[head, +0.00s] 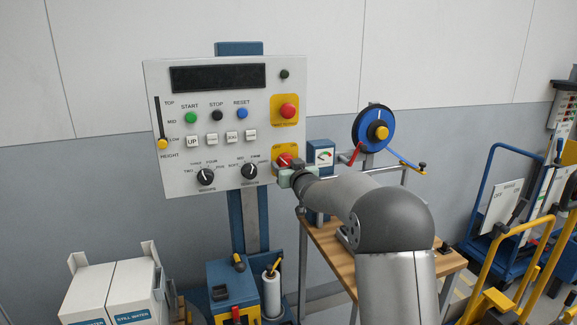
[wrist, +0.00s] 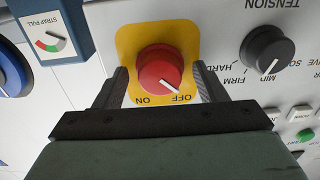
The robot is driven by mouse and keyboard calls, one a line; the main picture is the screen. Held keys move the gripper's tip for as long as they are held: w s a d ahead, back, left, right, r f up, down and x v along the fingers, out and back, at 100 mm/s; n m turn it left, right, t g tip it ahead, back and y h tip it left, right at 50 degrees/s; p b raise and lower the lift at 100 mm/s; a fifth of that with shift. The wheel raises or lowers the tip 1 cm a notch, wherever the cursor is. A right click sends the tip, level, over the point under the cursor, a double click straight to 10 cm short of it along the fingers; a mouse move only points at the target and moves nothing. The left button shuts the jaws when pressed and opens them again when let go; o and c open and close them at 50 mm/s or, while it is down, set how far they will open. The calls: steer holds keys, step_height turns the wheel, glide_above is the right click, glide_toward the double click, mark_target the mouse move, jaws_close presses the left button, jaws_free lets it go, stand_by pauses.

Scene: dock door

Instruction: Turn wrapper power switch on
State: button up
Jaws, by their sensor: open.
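The wrapper power switch is a red rotary knob (wrist: 159,68) on a yellow plate (wrist: 188,38) marked ON and OFF. Its white pointer line points toward OFF in the wrist view, where the lettering is upside down. In the head view the red knob (head: 284,159) is at the lower right of the white control panel (head: 222,85), partly hidden by my gripper. My gripper (wrist: 161,73) is open, with one finger on each side of the knob. Small gaps seem to show between the fingers and the knob; contact is hard to judge.
Another red button (head: 288,110) on a yellow plate sits above the switch. The black tension dial (wrist: 267,50) is close beside my gripper. A strap-pull gauge (head: 320,156) and a blue reel (head: 372,128) stand to the right. A wooden table (head: 325,240) is below my arm.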

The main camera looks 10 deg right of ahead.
steer(key=c, duration=1)
steer(key=shift+m, duration=0.3)
steer(key=m+b, duration=0.1)
steer(key=m, duration=0.2)
steer(key=shift+d+m, duration=0.1)
steer(key=shift+m, duration=0.2)
steer(key=m+b, duration=0.2)
steer(key=m, duration=0.3)
steer(key=shift+m+b, duration=2.85)
steer(key=shift+m, duration=1.45)
